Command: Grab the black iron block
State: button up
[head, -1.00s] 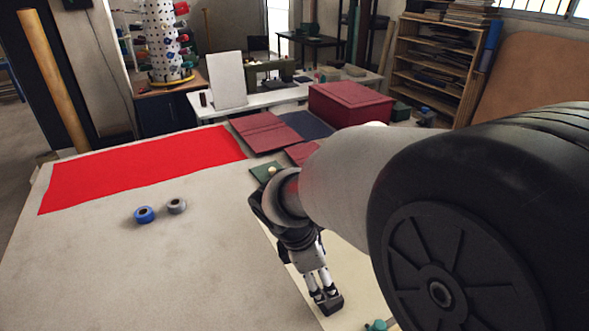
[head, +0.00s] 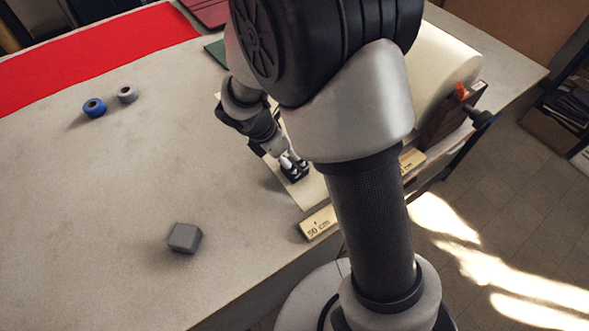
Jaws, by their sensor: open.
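A dark grey block (head: 184,238), which fits the black iron block, lies alone on the grey table (head: 110,180) near its front edge in the head view. My gripper (head: 295,172) points down over the pale sheet to the right of the block and farther back. It is open, and I see nothing between its fingers. The gap between gripper and block is wide. My own arm crosses the right middle of the view and hides part of the table.
A blue tape roll (head: 94,107) and a grey roll (head: 127,94) stand at the back left, near the red cloth (head: 100,50). A large cream roll (head: 450,60) is at right. The table between block and rolls is clear.

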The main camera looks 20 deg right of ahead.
aim_at(294, 164)
jog(key=b+x, duration=0.2)
jog(key=x, duration=0.1)
jog(key=s+x, duration=0.1)
jog(key=x, duration=0.1)
jog(key=shift+b, duration=0.4)
jog(key=shift+w+d+f, duration=0.15)
jog(key=shift+f, duration=0.05)
jog(key=shift+r, duration=0.1)
jog(key=shift+c, duration=0.5)
grip_shut()
